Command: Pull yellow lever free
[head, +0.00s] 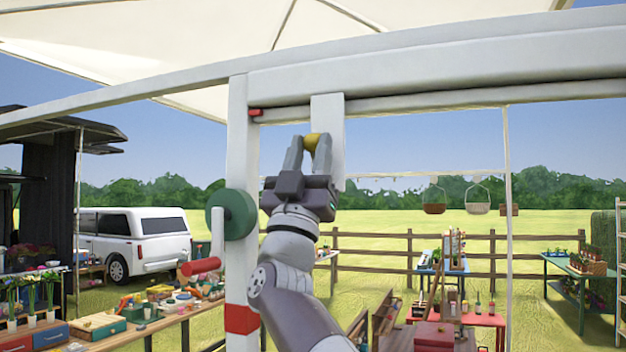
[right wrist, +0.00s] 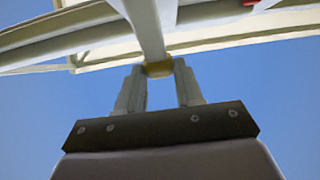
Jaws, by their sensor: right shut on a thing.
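The yellow lever (head: 312,142) is a small yellow knob at the front of a white upright plate (head: 328,112) under the canopy beam. My right gripper (head: 310,145) is raised to it and shut on it, with one finger on each side. In the right wrist view the yellow lever (right wrist: 158,69) sits between the fingertips of the right gripper (right wrist: 160,75), below a white bar. The gripper hides part of the lever in the head view. My left gripper is not in view.
A white post (head: 240,150) stands just left of my right arm, with a green wheel (head: 231,214) and a red-handled crank (head: 200,267) on it. A white beam (head: 420,72) runs above. Cluttered tables (head: 150,325) stand lower left.

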